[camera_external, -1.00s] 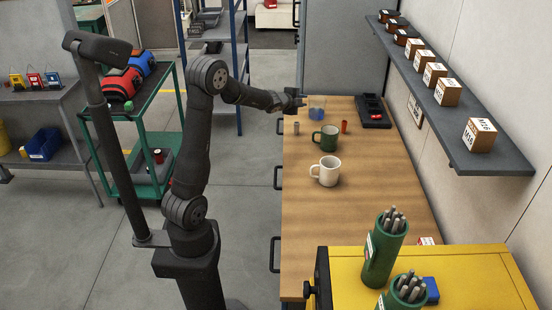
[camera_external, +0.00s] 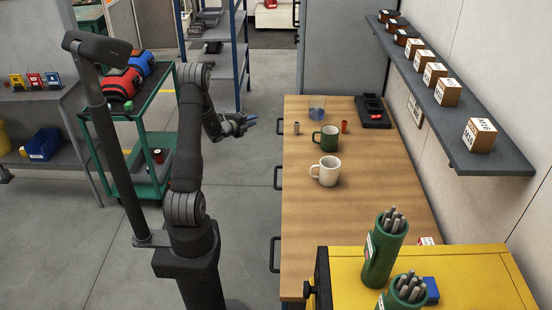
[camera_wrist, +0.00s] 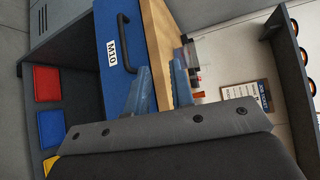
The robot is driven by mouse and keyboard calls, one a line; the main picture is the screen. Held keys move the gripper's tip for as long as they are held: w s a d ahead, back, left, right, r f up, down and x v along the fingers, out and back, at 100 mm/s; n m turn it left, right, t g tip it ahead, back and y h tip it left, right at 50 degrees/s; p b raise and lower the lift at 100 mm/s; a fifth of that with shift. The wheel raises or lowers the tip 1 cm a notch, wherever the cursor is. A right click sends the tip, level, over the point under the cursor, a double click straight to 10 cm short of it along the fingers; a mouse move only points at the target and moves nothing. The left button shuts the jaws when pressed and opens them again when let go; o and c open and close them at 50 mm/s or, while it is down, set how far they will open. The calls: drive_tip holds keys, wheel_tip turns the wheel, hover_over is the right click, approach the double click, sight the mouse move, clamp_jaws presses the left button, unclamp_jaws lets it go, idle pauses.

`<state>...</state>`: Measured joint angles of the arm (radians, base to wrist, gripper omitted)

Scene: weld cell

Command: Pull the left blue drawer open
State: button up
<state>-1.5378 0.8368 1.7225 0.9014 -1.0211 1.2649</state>
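A blue drawer front (camera_wrist: 122,75) with a white M10 label and a black bar handle (camera_wrist: 123,32) fills the middle of the wrist view, tilted. The drawer looks shut against the wooden bench (camera_wrist: 160,35). In the external view the blue fronts are hidden; only black handles (camera_external: 278,178) show along the bench's left side. My gripper (camera_external: 252,122) hangs in free air left of the bench, apart from it. Its two blue fingers (camera_wrist: 160,88) show a gap with nothing between them. The handle lies beyond the fingertips in the wrist view.
A yellow cabinet (camera_external: 450,280) is at the near end. Floor (camera_external: 245,210) left of the bench is clear.

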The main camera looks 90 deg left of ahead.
approach(278, 126)
drive_tip(key=x, duration=0.9)
drive_tip(key=shift+w+a+f, duration=0.15)
drive_tip(key=shift+w+f, duration=0.2)
drive_tip(key=shift+f, duration=0.05)
drive_tip(key=shift+c, duration=0.2)
clamp_jaws()
